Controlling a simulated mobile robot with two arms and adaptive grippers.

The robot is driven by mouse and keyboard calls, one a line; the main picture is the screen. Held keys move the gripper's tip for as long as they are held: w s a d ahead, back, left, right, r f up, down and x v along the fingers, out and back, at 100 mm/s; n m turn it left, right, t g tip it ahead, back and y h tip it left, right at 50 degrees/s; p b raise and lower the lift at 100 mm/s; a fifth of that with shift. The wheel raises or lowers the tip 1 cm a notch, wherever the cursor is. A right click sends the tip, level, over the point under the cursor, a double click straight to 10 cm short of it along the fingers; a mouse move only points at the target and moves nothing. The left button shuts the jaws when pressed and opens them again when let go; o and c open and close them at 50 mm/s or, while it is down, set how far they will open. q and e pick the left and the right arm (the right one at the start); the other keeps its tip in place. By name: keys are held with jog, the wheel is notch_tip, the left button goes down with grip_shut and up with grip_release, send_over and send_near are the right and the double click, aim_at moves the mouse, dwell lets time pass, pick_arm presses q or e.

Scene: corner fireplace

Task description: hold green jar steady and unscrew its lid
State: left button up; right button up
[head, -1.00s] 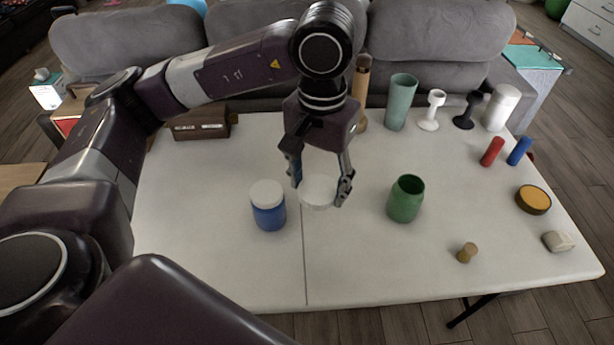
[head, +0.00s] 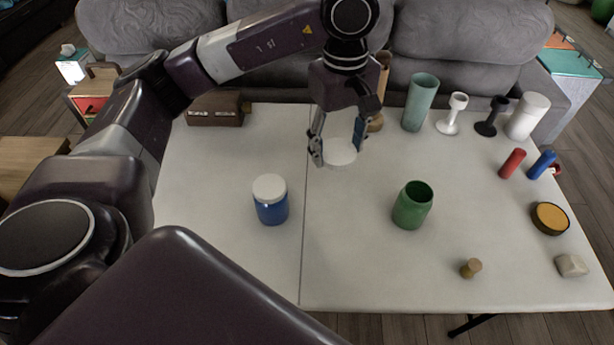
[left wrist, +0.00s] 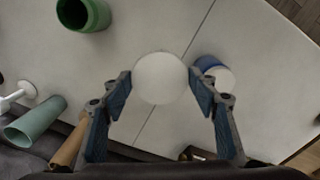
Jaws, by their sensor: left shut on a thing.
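The green jar (head: 412,207) stands upright and open-topped on the white table, with no lid on it; it also shows in the left wrist view (left wrist: 84,14). My left gripper (head: 338,150) is shut on a round white lid (head: 340,155), behind and to the left of the green jar in the head view. The lid fills the space between the fingers in the left wrist view (left wrist: 160,78). I cannot tell whether the lid touches the table. My right gripper is not in view.
A blue jar (head: 271,208) with a white lid stands at the left. Behind are a teal cup (head: 420,103), a white stand (head: 452,114), a black stand (head: 491,117) and a white cylinder (head: 527,116). A small cork-like piece (head: 471,268) is near the front. The table's middle front is clear.

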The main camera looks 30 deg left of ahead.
pick_arm(q)
jog(key=w+a+n, duration=0.3)
jog(key=w+n, duration=0.1)
jog(key=n, duration=2.1)
send_over(318, 180)
jog(key=f, duration=0.1)
notch_tip(318, 180, down, 20)
jog(key=shift+r+p, duration=0.25)
jog(key=shift+p, duration=0.9)
jog(key=shift+s, duration=0.1)
jog(key=o, duration=1.3)
jog(key=shift+f, duration=0.1)
